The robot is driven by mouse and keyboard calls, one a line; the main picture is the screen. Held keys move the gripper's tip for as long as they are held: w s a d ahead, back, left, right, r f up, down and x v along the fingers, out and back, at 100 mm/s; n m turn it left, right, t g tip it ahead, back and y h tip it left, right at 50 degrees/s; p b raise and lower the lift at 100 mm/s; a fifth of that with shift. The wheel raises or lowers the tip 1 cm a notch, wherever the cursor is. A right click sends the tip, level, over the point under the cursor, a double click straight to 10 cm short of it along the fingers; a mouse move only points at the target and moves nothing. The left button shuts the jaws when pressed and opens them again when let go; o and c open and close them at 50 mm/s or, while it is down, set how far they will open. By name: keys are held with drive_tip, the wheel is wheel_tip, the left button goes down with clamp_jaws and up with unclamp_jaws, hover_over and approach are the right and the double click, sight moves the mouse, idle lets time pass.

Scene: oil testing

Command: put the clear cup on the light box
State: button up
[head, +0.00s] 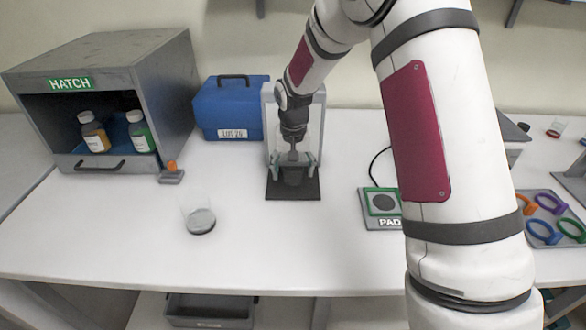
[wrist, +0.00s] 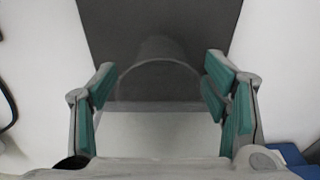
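A clear cup (wrist: 160,78) shows in the wrist view as a faint see-through wall and round rim between my green finger pads. In the head view, its outline (head: 293,177) is dark against the mat. My gripper (head: 293,164) points down, a finger on each side of this cup. The pads look close to the rim, but I cannot tell if they press on it. The light box (head: 268,100) is a grey upright frame with a pale panel and a dark base (head: 308,191). The cup is over this base; its bottom contact is unclear.
Another clear cup (head: 201,219) stands on the open table to the left. The hatch cabinet (head: 100,60) holds two bottles. A blue case (head: 232,108) stands behind. A pad device (head: 382,206) and a tray of coloured rings (head: 545,225) lie to the right.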

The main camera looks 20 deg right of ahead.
drive_tip(key=s+r, duration=0.3)
drive_tip(key=r, duration=0.6)
drive_tip(key=s+r, duration=0.4)
drive_tip(key=r, duration=0.5)
drive_tip(key=s+r+n+t, duration=0.1)
drive_tip(key=s+r, duration=0.1)
drive_tip(key=s, duration=1.1)
drive_tip(key=s+r+n+t, duration=0.2)
drive_tip(key=s, duration=1.2)
drive_tip(key=shift+r+n, duration=0.3)
drive_tip(key=shift+r, duration=0.1)
